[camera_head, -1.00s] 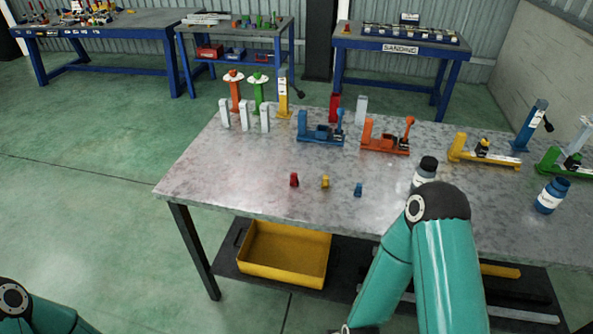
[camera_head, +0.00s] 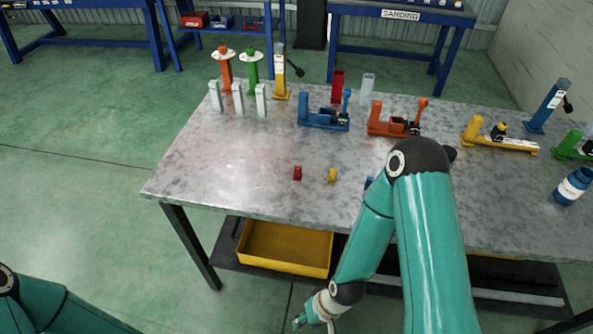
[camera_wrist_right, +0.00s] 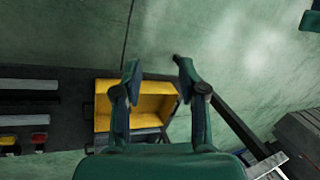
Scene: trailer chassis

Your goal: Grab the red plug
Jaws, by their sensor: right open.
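The red plug (camera_head: 297,173) stands on the grey table (camera_head: 215,165), left of a yellow plug (camera_head: 332,175). A blue plug (camera_head: 368,182) is partly hidden behind my right arm. My right gripper (camera_head: 310,318) shows at the bottom of the head view, low in front of the table and well apart from the red plug. In the right wrist view the right gripper (camera_wrist_right: 158,72) has its fingers spread, with nothing between them. Only a piece of my left arm shows at the lower left; its gripper is out of view.
A yellow bin (camera_head: 285,250) sits on the shelf under the table. White blocks (camera_head: 238,98), a blue clamp (camera_head: 323,118) and an orange clamp (camera_head: 393,122) stand farther back. The table left of the red plug is clear.

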